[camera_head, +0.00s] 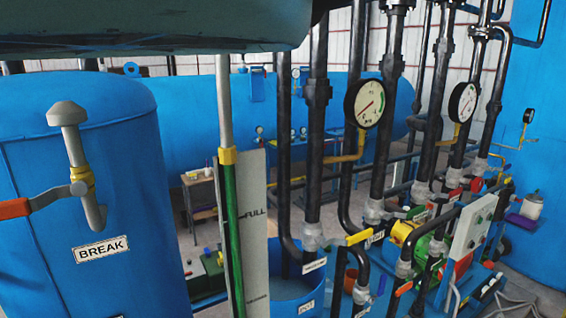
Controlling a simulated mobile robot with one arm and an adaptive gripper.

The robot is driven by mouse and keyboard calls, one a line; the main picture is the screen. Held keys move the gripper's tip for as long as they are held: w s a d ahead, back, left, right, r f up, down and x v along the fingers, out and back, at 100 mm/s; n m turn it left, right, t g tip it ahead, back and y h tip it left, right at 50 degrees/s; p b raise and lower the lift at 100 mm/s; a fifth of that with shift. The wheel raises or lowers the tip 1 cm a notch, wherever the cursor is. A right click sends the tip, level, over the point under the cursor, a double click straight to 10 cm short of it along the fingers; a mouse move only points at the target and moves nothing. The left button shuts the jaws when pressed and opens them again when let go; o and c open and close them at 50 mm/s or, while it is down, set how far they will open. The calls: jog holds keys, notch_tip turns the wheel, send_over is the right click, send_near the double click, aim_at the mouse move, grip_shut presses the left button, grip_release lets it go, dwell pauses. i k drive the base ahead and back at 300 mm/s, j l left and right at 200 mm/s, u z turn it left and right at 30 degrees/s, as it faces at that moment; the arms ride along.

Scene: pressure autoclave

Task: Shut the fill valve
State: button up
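I cannot tell which valve is the fill valve, as most labels are too small to read. A yellow valve lever (358,238) sits on the dark pipes at centre right, with a small white label (375,238) beside it. Another white label (314,265) is on the pipe to its left. A valve with an orange lever (14,209) stands at the left, above a "BREAK" label (101,249). A sight tube (232,240) shows green up to its yellow collar, above the "FULL" mark (254,214). My gripper is not in view.
Two round gauges (369,103) (462,102) are mounted among the upright dark pipes. A blue tank (80,140) fills the left side. A grey control box (474,228) stands at the lower right. A dark grey shape covers the top left.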

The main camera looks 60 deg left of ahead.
aim_at(383, 278)
jog(key=i+l+u, duration=0.2)
jog(key=i+u, duration=0.15)
jog(key=i+l+u, duration=0.75)
jog(key=k+j, duration=0.1)
